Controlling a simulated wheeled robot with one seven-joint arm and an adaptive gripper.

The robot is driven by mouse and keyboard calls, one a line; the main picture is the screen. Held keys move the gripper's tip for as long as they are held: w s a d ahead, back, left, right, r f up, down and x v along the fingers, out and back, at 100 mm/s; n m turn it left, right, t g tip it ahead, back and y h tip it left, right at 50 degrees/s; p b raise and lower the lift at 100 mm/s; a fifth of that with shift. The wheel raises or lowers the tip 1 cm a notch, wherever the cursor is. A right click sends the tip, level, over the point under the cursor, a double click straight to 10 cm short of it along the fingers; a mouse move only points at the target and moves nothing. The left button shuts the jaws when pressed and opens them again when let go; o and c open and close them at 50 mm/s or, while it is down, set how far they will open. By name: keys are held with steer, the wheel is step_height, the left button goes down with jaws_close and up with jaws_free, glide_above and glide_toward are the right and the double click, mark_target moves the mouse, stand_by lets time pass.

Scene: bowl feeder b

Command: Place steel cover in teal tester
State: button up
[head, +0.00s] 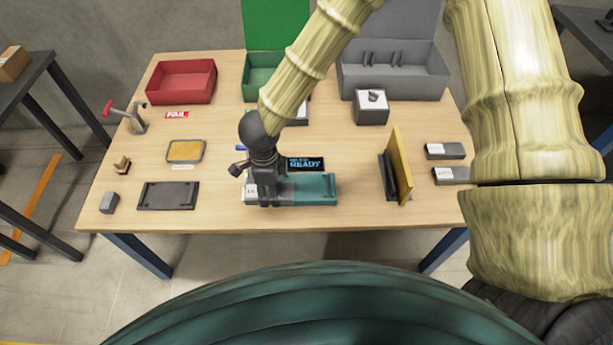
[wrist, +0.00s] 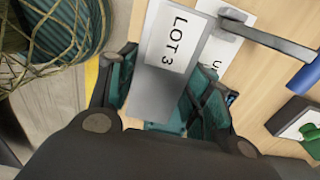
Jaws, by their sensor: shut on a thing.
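My gripper (head: 268,198) is over the left part of the teal tester (head: 315,188) on the table. In the wrist view, my gripper (wrist: 165,100) is shut on a grey steel cover (wrist: 148,98) with a white "LOT 3" label. A small part of the cover shows beside the fingers in the head view (head: 250,190). Teal parts of the tester (wrist: 170,126) show below and beside the cover. The fingers hide the contact, so I cannot tell whether the cover is seated or held just above the tester.
A display reading "READY" (head: 305,164) stands behind the tester. A blue-ended lever (wrist: 270,40) lies close by. A yellow upright panel (head: 401,165) and labelled grey blocks (head: 450,175) are to the right. A dark tray (head: 165,196) is left. Red (head: 181,82) and grey (head: 395,82) bins stand behind.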

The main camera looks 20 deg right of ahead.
steer(key=p, duration=0.1)
glide_above(307, 186)
steer(key=shift+f, duration=0.5)
steer(key=shift+s+d+f, duration=0.1)
steer(key=shift+f, duration=1.7)
steer(key=shift+f, duration=0.15)
steer(key=o, duration=1.2)
steer(key=shift+o, duration=0.2)
step_height(307, 186, up, 12)
steer(key=p, duration=0.1)
